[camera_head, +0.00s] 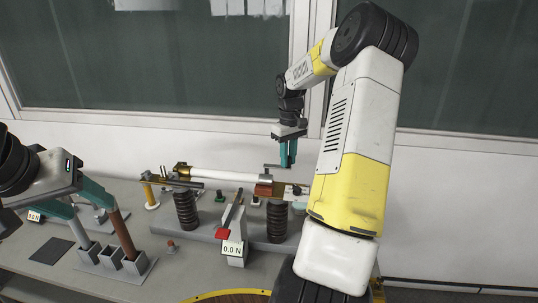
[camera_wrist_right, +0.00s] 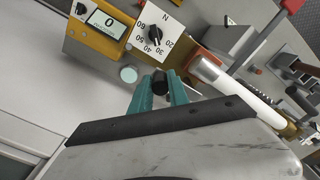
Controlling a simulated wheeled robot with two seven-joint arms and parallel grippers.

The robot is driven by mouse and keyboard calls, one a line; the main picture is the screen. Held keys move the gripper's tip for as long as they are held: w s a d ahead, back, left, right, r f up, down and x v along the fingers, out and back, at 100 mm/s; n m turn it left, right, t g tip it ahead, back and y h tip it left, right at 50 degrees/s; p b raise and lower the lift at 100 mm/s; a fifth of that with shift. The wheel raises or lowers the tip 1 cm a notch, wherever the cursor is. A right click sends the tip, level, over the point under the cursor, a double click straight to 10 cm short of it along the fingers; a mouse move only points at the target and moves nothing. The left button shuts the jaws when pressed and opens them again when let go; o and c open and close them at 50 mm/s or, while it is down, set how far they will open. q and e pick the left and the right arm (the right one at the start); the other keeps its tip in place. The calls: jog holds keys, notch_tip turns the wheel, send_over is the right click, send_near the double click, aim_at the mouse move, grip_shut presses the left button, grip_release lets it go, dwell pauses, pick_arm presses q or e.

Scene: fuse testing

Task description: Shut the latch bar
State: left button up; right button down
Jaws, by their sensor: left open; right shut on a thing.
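The fuse tester carries a white fuse tube (camera_head: 225,175) lying between metal clips on dark ribbed posts. My right gripper (camera_head: 287,163) is above the tube's right end, pointing down. A thin grey bar (camera_head: 272,166) shows beside the fingertips in the head view. It may be the latch bar, but its link to the knob and its far end are unclear. My left gripper (camera_head: 95,211) is open at the left, near a brown rod (camera_head: 122,232).
A yellow meter with a dial (camera_wrist_right: 155,38) shows in the wrist view. Grey square sockets (camera_head: 110,258) stand at the left. My right arm hides the bench's right side.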

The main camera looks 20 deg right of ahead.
jog(key=shift+s+a, duration=0.1)
dwell(0.7)
jog(key=s+a+m, duration=0.1)
jog(key=a+m, duration=0.1)
jog(key=m, duration=0.2)
jog(key=s+a+m, duration=0.1)
jog(key=a+m, duration=0.2)
jog(key=m, duration=0.2)
jog(key=s+a+m, duration=0.1)
jog(key=a+m, duration=0.2)
jog(key=m, duration=0.2)
jog(key=shift+w+a+m, duration=0.25)
jog(key=shift+a+m, duration=0.25)
jog(key=shift+m, duration=0.5)
jog(key=shift+w+a+m, duration=0.25)
jog(key=shift+a+m, duration=0.25)
jog(key=shift+m, duration=0.5)
jog(key=c, duration=1.3)
grip_release()
jog(key=shift+o, duration=0.2)
jog(key=shift+r, duration=0.1)
